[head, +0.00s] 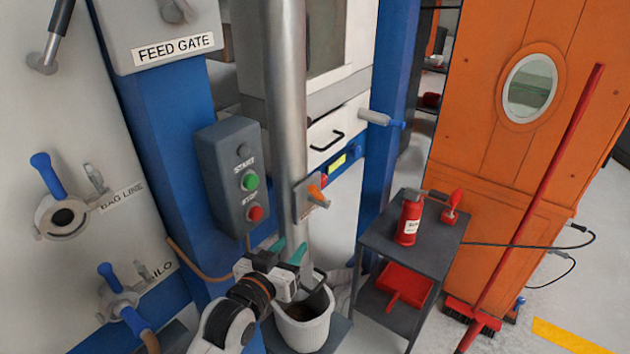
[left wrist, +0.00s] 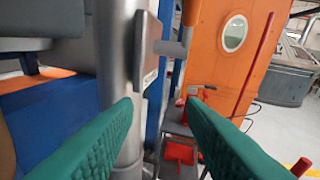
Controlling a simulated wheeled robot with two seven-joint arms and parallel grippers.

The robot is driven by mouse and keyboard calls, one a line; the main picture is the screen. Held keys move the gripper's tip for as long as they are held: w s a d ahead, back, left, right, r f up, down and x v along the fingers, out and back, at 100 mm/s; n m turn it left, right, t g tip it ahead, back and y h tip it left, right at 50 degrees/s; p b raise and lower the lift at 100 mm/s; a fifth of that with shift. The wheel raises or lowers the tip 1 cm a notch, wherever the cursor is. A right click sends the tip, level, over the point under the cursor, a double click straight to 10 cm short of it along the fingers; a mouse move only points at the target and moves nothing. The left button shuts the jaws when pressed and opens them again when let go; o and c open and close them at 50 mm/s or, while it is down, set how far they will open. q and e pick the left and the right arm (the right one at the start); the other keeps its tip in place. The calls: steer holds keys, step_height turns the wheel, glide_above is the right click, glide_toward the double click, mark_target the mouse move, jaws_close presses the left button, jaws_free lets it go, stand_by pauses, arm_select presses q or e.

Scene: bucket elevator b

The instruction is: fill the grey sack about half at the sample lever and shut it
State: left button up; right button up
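A light grey, open-topped container (head: 303,328), which looks like the grey sack, stands under the steel pipe (head: 287,110). Its mouth is open and its inside looks dark and brownish; the fill level is hard to tell. An orange-handled lever (head: 317,195), likely the sample lever, sits on a small plate on the pipe. My left gripper (head: 289,250) is just above the container's mouth, beside the pipe and below the lever. In the left wrist view its teal fingers (left wrist: 161,100) are apart with nothing between them. My right gripper is not in view.
A dark trolley (head: 440,228) with a red bottle (head: 408,222) on top and a red dustpan (head: 402,290) below stands to the right. A START/STOP box (head: 232,180) is left of the pipe. A red broom (head: 535,200) leans by the orange door.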

arm_select(q)
steer(key=t+h, duration=0.1)
steer(key=h, duration=0.1)
glide_toward(312, 193)
steer(key=w+f, duration=0.1)
steer(key=w, duration=0.1)
steer(key=shift+m, duration=0.3)
steer(key=x, duration=0.4)
steer(key=p+x, duration=0.1)
steer(key=x, duration=0.3)
steer(key=p+x, duration=0.1)
steer(key=x, duration=0.3)
steer(key=shift+s+d+f, duration=0.15)
steer(key=shift+s+d, duration=0.05)
steer(key=shift+d, duration=0.05)
jaws_close()
